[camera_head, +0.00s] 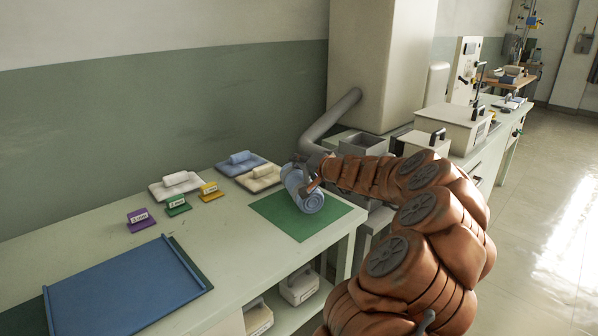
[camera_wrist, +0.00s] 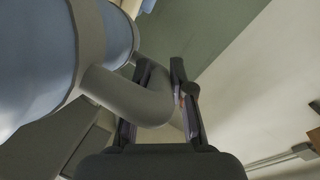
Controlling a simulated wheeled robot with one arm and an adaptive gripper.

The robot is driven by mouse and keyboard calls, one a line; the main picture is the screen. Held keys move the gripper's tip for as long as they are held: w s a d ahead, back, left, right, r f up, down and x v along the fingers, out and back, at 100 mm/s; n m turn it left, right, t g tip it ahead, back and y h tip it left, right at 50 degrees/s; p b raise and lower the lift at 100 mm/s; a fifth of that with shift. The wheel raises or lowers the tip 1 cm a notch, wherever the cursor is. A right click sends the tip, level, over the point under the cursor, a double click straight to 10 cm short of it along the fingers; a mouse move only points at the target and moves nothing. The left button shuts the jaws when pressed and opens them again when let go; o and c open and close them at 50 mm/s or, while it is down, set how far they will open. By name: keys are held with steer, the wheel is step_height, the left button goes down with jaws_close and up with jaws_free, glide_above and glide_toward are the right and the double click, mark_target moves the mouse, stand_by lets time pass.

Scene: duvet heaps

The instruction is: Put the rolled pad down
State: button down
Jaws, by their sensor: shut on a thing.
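The rolled pad (camera_head: 307,198) is a light blue roll with a spiral end, over the green mat (camera_head: 325,222) at the table's right end. It lies on its side, its spiral end facing the front right. I cannot tell whether it touches the mat. My gripper (camera_head: 308,178) is at the roll's upper side. In the wrist view the blue roll (camera_wrist: 35,60) fills the left side, with a grey band around it and a curved grey handle (camera_wrist: 148,103). My gripper (camera_wrist: 163,78) is shut on this handle, its fingers on either side.
Pale and blue folded pads with rolls (camera_head: 176,186) lie at the back of the table (camera_head: 110,240). Purple, green and yellow signs (camera_head: 177,205) stand before them. A large blue tray (camera_head: 125,290) lies front left. A grey pipe (camera_head: 333,118) rises behind the mat. Boxes sit on a lower shelf.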

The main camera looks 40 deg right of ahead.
mark_target(296, 172)
steer(key=shift+w+d+f, duration=0.1)
steer(key=shift+w+d, duration=0.1)
steer(key=shift+d, duration=0.05)
steer(key=shift+f, duration=1.8)
steer(key=c, duration=1)
jaws_free()
steer(key=v, duration=1.2)
steer(key=shift+b, duration=0.4)
